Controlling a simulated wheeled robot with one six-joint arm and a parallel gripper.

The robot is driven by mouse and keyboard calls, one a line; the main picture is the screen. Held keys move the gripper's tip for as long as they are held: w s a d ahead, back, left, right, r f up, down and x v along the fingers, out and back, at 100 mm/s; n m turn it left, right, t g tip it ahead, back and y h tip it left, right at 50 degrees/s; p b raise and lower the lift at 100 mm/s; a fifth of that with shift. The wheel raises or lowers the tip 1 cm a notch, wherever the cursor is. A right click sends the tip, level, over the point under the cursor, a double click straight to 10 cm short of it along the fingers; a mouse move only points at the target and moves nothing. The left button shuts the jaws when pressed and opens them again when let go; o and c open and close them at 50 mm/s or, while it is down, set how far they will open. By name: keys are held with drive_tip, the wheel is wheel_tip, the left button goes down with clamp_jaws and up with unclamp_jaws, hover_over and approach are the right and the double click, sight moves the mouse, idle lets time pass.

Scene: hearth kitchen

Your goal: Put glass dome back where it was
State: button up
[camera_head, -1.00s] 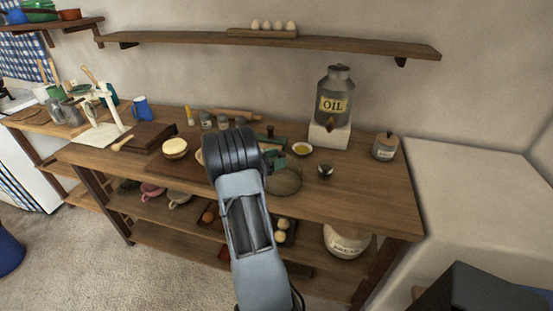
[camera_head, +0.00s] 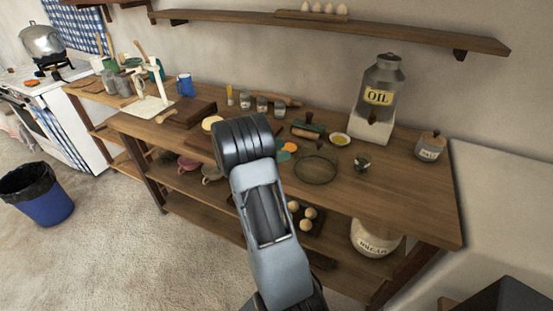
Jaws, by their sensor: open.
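A clear round glass piece, seemingly the glass dome (camera_head: 316,181), stands on the wooden worktable (camera_head: 390,195) right of my arm. Its dark rim outline shows, and the wood shows through it. Nothing is seen holding it. My arm rises from the bottom of the view and its thick dark joint covers the middle of the table. My gripper's fingers are hidden behind that joint. A pale round food (camera_head: 211,123) on a board shows partly at the joint's left edge.
Near the dome are a small metal cup (camera_head: 362,163), a yellow-filled dish (camera_head: 340,139) and an orange piece (camera_head: 290,147). The table's right front is clear.

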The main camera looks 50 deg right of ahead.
drive_tip(key=w+a+r+n+t, duration=0.2)
drive_tip(key=w+r+n+t, duration=0.1)
drive_tip(key=w+t, duration=0.3)
drive_tip(key=w+a+r+n+t, duration=0.3)
drive_tip(key=w+t, duration=0.2)
drive_tip(key=t, duration=0.3)
drive_tip(key=w+a+r+n+t+y, duration=0.2)
drive_tip(key=w+a+n+t+y, duration=0.2)
drive_tip(key=a+n+t+y, duration=0.45)
drive_tip(key=s+a+n+g+y, duration=0.1)
drive_tip(key=s+a+n+y, duration=0.1)
drive_tip(key=a, duration=0.5)
drive_tip(key=s+a+n+y, duration=0.1)
drive_tip(key=a+n+y, duration=0.15)
drive_tip(key=a, duration=0.35)
drive_tip(key=s+a+f+n+g, duration=0.1)
drive_tip(key=s+a+f+g, duration=0.1)
drive_tip(key=s, duration=0.4)
drive_tip(key=s+a+f+n+g+y, duration=0.1)
drive_tip(key=s+a+f+n+g, duration=0.1)
drive_tip(key=s+g, duration=0.2)
drive_tip(key=s+a+f+n+g+y, duration=0.1)
drive_tip(key=s+a+f+n+g, duration=0.1)
drive_tip(key=s, duration=0.8)
drive_tip(key=shift+s+a+g, duration=0.2)
drive_tip(key=shift+a+g, duration=0.25)
drive_tip(key=shift+a, duration=0.05)
